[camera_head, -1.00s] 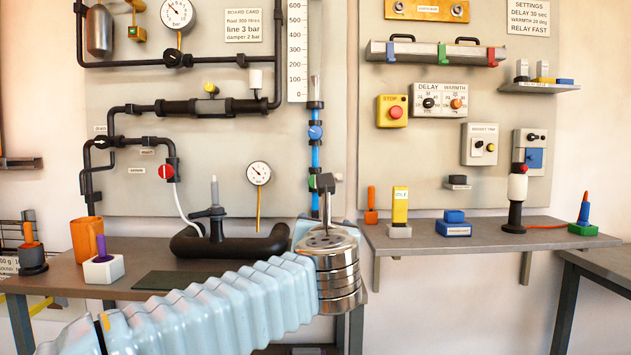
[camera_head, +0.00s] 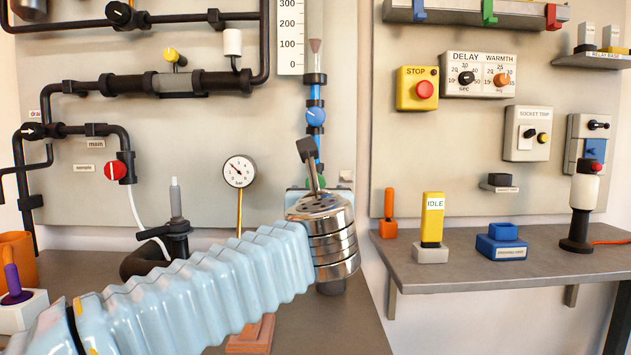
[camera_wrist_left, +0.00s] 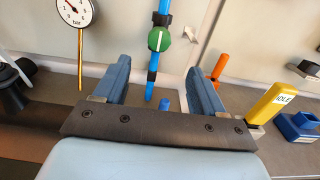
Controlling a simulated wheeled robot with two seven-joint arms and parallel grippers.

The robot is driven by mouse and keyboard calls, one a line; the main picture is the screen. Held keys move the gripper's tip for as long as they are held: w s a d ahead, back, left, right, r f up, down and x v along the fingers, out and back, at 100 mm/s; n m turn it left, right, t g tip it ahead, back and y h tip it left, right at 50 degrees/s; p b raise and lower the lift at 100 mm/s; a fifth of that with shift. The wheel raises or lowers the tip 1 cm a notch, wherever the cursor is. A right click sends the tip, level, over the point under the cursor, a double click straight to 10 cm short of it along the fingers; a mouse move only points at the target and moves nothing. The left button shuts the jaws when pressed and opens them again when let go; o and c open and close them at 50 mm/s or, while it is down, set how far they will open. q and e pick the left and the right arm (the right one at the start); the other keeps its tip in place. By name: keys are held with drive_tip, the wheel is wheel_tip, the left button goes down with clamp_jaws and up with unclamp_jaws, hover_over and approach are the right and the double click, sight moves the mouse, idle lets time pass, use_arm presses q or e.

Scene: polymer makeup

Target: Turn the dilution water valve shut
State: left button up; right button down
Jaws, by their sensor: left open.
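A blue pipe runs down the board in the head view, with a blue round valve (camera_head: 316,117) on it. Lower on the same pipe is a green round valve with a white mark (camera_wrist_left: 159,39), seen clearly in the left wrist view and mostly hidden behind my wrist in the head view. I cannot read a label telling which is the dilution water valve. My left gripper (camera_wrist_left: 157,75) is open and empty, its two blue fingers spread either side of the pipe's line in the wrist view. The green valve appears beyond the fingertips, apart from them. My right gripper is not in view.
A pressure gauge (camera_head: 240,171) on a yellow stem stands left of the pipe. A red valve (camera_head: 116,171) is further left. A yellow IDLE block (camera_head: 432,219) and an orange peg (camera_head: 388,212) stand on the right shelf (camera_head: 470,270).

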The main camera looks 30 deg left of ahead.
use_arm(q)
drive_tip(key=p+x, duration=0.2)
drive_tip(key=x, duration=1)
drive_tip(key=shift+w+p, duration=0.2)
drive_tip(key=shift+p, duration=0.1)
drive_tip(key=shift+c, duration=0.3)
drive_tip(key=c, duration=1)
